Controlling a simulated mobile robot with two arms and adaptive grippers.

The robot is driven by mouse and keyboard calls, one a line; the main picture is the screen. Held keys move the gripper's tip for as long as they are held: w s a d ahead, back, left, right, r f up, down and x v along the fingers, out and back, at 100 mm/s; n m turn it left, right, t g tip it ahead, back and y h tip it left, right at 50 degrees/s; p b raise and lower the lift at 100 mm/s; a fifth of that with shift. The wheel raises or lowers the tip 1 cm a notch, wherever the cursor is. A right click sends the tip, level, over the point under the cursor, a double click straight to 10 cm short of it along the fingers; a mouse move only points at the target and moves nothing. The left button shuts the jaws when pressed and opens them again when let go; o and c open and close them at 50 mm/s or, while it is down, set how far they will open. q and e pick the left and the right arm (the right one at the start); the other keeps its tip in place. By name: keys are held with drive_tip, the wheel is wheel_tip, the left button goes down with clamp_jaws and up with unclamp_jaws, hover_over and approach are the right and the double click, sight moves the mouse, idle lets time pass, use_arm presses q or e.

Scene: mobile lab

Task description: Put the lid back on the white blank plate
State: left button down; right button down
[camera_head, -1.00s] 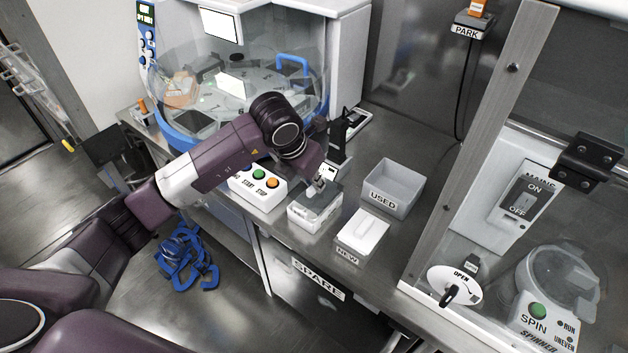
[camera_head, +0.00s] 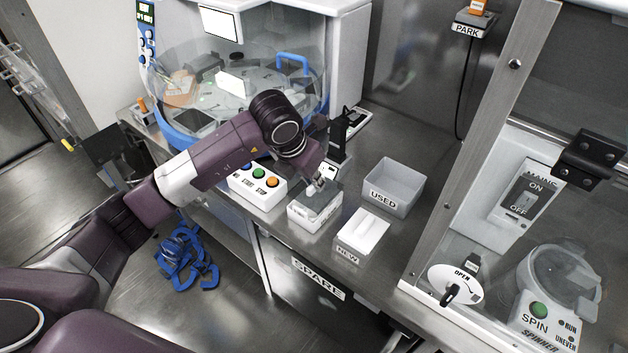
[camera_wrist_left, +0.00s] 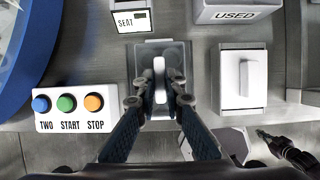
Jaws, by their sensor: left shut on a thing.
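My left gripper (camera_head: 317,187) is shut on the white handle (camera_wrist_left: 160,80) of a see-through grey lid (camera_wrist_left: 144,58). The lid (camera_head: 322,204) is over a white plate (camera_head: 310,221) on the bench, and the two line up closely. I cannot tell whether the lid sits fully down on it. In the left wrist view the fingers stand on both sides of the handle and hide part of the lid. My right gripper is not clearly shown; a dark jointed part at the lower right of that view may be it.
The button box (camera_head: 257,187) stands close on the left. The grey USED bin (camera_head: 393,183) is behind to the right. A white block with a raised bar (camera_head: 363,232) sits by the NEW label. The bench front edge is near. A glass-fronted spinner bay (camera_head: 540,300) is at the right.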

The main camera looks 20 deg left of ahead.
sight(311, 186)
use_arm(q)
drive_tip(key=shift+b, duration=0.4)
idle(1.1)
drive_tip(key=shift+f+b, duration=1.6)
drive_tip(key=shift+f, duration=0.1)
drive_tip(key=c, duration=1.9)
unclamp_jaws()
drive_tip(key=shift+r, duration=0.1)
drive_tip(key=shift+c, duration=0.2)
drive_tip(key=v, duration=1.2)
